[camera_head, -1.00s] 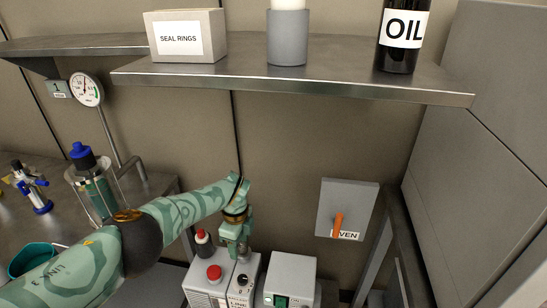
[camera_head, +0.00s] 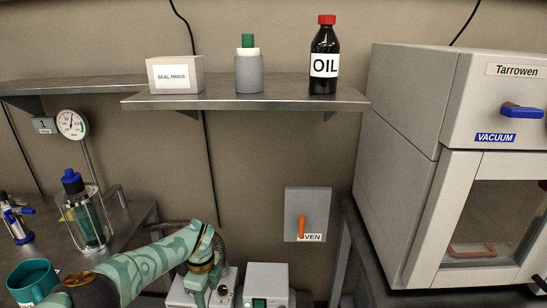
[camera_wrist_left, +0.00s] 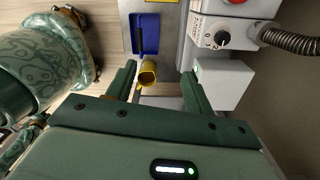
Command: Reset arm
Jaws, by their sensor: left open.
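My left arm comes in from the lower left in the head view. Its left gripper (camera_head: 208,297) hangs at the bottom edge, in front of the grey and white boxes, and its fingertips are not clear there. In the left wrist view the left gripper (camera_wrist_left: 158,85) is open, with two green fingers apart. A yellow cup-like object (camera_wrist_left: 148,73) shows between and beyond the fingers; no grip on it shows. My right gripper is in neither view.
The shelf (camera_head: 250,101) holds a seal rings box (camera_head: 175,75), a grey container (camera_head: 249,74) and an oil bottle (camera_head: 324,62). A vacuum oven (camera_head: 455,150) stands right. The oven switch (camera_head: 307,214) is on the wall. A blue tray (camera_wrist_left: 146,38) lies below the gripper.

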